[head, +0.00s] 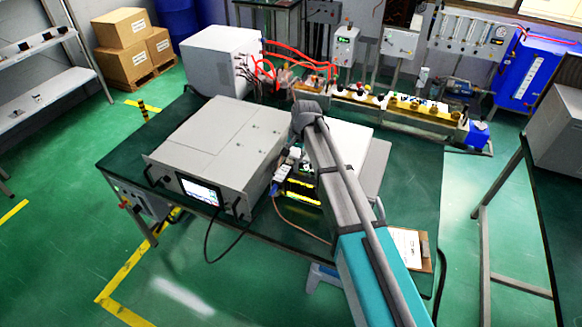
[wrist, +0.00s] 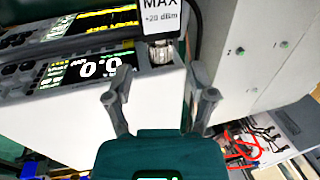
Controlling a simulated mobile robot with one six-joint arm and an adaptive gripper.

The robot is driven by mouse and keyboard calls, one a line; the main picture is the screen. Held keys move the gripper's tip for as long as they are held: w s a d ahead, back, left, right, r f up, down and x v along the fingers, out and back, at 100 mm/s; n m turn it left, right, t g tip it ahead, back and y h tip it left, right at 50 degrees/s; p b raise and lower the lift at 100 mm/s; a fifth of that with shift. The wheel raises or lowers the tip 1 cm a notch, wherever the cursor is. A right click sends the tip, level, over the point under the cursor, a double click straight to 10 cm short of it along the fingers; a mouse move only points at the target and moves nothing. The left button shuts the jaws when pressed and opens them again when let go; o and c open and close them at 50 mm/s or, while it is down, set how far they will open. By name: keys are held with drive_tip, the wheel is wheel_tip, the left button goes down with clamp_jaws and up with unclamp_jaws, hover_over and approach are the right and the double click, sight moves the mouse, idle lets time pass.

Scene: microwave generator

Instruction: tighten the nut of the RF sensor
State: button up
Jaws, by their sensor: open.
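The RF sensor (wrist: 160,17) shows at the top of the wrist view as a white body marked "MAX +20 dBm", partly cut off by the frame edge. Its metallic nut (wrist: 161,52) is just below the label, against the instruments. My gripper (wrist: 160,97) is open and empty, with its two fingers spread to either side of the nut's line. The fingertips appear short of the nut and apart from it. In the head view my arm covers the gripper, and a small white and blue body, likely the sensor (head: 280,175), shows left of the arm.
A meter with a lit display reading 0.0 (wrist: 88,70) is left of the nut, with another lit display above it. A grey cabinet (head: 220,145) with a screen stands close on the left. A dark cable runs beside the sensor. A clipboard (head: 408,247) lies on the table's right.

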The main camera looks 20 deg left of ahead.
sight(291, 162)
drive_tip(key=shift+b+x, duration=1.75)
drive_tip(key=shift+x, duration=0.35)
clamp_jaws()
